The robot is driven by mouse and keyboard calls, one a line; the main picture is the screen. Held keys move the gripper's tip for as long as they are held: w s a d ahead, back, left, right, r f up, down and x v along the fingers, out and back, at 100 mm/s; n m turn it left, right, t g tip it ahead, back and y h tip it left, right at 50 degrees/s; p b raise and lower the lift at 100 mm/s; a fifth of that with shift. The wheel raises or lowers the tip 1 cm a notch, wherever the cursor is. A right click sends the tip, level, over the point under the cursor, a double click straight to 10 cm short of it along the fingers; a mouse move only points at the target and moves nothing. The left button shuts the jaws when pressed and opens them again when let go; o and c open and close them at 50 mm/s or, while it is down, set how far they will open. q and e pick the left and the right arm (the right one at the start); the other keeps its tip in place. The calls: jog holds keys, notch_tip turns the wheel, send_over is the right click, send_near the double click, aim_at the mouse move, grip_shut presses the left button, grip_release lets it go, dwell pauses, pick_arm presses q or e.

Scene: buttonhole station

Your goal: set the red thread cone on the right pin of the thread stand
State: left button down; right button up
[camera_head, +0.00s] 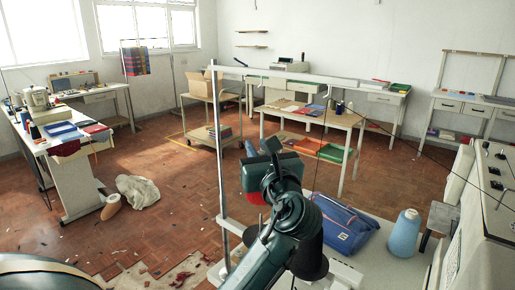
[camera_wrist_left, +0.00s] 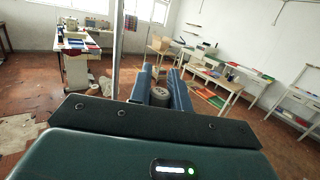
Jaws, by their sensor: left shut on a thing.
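My left gripper (camera_head: 262,172) is raised in the middle of the head view. In the left wrist view its two fingers (camera_wrist_left: 161,92) are closed around a small round-ended thing, the end of the held cone. A patch of the red thread cone (camera_head: 255,198) shows just below the gripper in the head view; the gripper hides the rest. The thread stand (camera_head: 221,150) has a tall pale pole behind and left of my arm, with a top bar running right. My arm covers much of its base, and I cannot make out the right pin. My right gripper is not in view.
A light-blue cone (camera_head: 405,234) stands upright on the white surface at right. A blue bag (camera_head: 342,223) lies left of it. A dark cone-like shape (camera_head: 310,262) is beside my arm. A machine (camera_head: 480,220) stands at the right edge. Tables are farther back.

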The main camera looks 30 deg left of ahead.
pick_arm(q)
notch_tip(320, 180, down, 2)
jog(key=shift+b, duration=0.95)
notch_tip(320, 180, down, 4)
jog(key=b, duration=0.5)
jog(key=shift+b, duration=0.35)
jog(key=shift+f+b, duration=0.7)
jog(key=shift+b, duration=0.3)
jog(key=shift+f, duration=0.1)
jog(key=shift+f+b, duration=0.35)
jog(key=shift+f, duration=0.8)
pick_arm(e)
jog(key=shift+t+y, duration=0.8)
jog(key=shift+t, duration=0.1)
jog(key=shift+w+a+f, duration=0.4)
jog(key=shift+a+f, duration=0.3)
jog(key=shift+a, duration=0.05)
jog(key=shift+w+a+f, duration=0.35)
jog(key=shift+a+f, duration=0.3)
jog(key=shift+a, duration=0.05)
pick_arm(q)
jog(key=shift+f, duration=0.5)
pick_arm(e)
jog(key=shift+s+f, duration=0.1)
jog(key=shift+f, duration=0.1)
pick_arm(q)
jog(key=c, duration=1.2)
grip_release()
jog(key=shift+c, duration=0.2)
